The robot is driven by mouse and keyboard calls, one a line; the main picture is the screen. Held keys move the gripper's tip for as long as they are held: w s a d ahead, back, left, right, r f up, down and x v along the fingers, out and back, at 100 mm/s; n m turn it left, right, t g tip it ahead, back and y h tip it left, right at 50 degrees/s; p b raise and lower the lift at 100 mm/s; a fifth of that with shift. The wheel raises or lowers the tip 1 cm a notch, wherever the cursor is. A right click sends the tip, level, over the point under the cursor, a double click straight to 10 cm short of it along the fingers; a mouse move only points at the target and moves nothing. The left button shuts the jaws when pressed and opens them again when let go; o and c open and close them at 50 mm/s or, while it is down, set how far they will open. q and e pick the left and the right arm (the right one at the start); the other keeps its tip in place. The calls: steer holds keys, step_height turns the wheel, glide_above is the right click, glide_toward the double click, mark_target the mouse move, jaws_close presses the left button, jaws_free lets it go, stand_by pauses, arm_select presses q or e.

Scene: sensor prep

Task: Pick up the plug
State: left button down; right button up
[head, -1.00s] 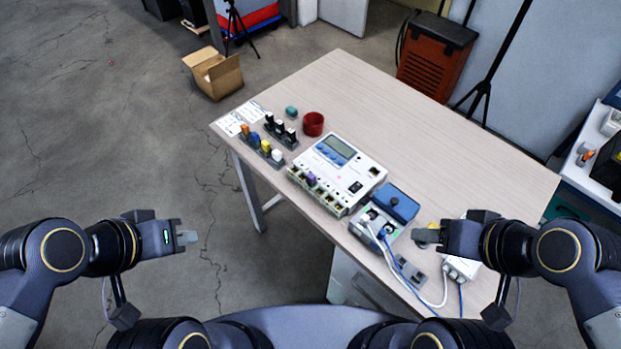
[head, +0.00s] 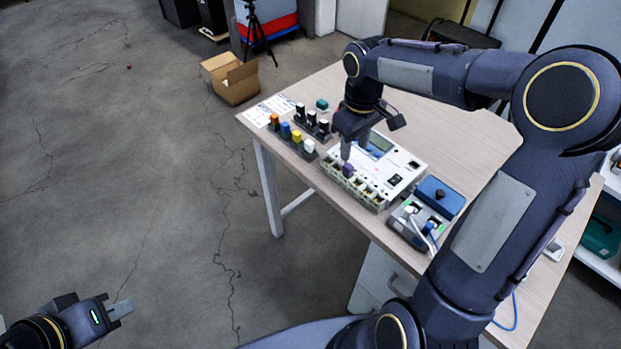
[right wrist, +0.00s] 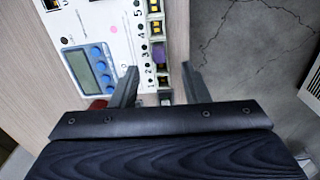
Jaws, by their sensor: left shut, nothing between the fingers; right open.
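A white meter box (head: 400,180) with a display stands on the table, its front row holding numbered sockets. A purple plug (head: 347,170) sits in one socket; it also shows in the right wrist view (right wrist: 160,54). My right gripper (head: 354,150) is open above that row, near the purple plug. In the right wrist view its fingers (right wrist: 160,76) reach to either side of the socket row, with the purple plug just beyond the tips. Orange, blue, yellow and white plugs (head: 297,137) stand in a rack. My left gripper (head: 122,308) is shut and empty, off the table.
A rack of black plugs (head: 312,120) stands behind the coloured ones, with a teal piece (head: 322,104) and a paper sheet (head: 268,110) nearby. A blue-topped box (head: 438,196) with cables stands right of the meter. My right arm hides much of the table's right side.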

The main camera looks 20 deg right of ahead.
mark_target(350, 167)
steer(key=shift+w+a+f, duration=0.25)
steer(key=shift+w+f, duration=0.15)
steer(key=shift+f, duration=0.45)
steer(key=f, duration=0.6)
steer(key=shift+d+f, duration=0.25)
steer(key=shift+f, duration=0.15)
jaws_close()
steer(key=shift+r, duration=0.1)
